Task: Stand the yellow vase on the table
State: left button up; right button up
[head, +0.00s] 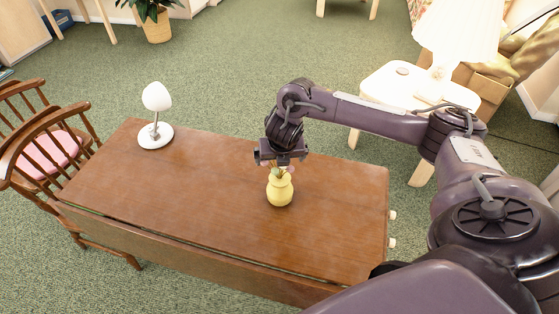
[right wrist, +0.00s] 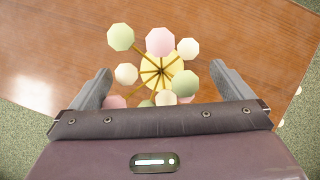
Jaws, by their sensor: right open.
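The yellow vase (head: 280,190) stands upright on the brown wooden table (head: 200,190), right of the table's middle. It holds several stems with round pink, green and cream heads. My right gripper (head: 279,160) is above and just behind the vase in the head view, pointing down. In the right wrist view the open right gripper (right wrist: 162,88) has its two fingers apart on either side of the flower heads (right wrist: 160,42). The vase (right wrist: 162,72) shows below the flowers there, partly hidden by them. Nothing is clamped between the fingers. My left gripper is not in view.
A white lamp (head: 156,112) stands at the table's far left corner. A wooden chair (head: 50,150) with a pink cushion is at the left. A white side table (head: 395,88) with a large lamp (head: 458,35) stands behind my right arm. The tabletop around the vase is clear.

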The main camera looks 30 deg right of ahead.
jog(key=p+v, duration=0.2)
jog(key=v, duration=0.5)
jog(key=shift+r, duration=0.4)
jog(key=shift+s+a+r+p, duration=0.2)
jog(key=shift+s+r+p, duration=0.15)
jog(key=shift+r+p, duration=0.2)
jog(key=shift+f, duration=0.1)
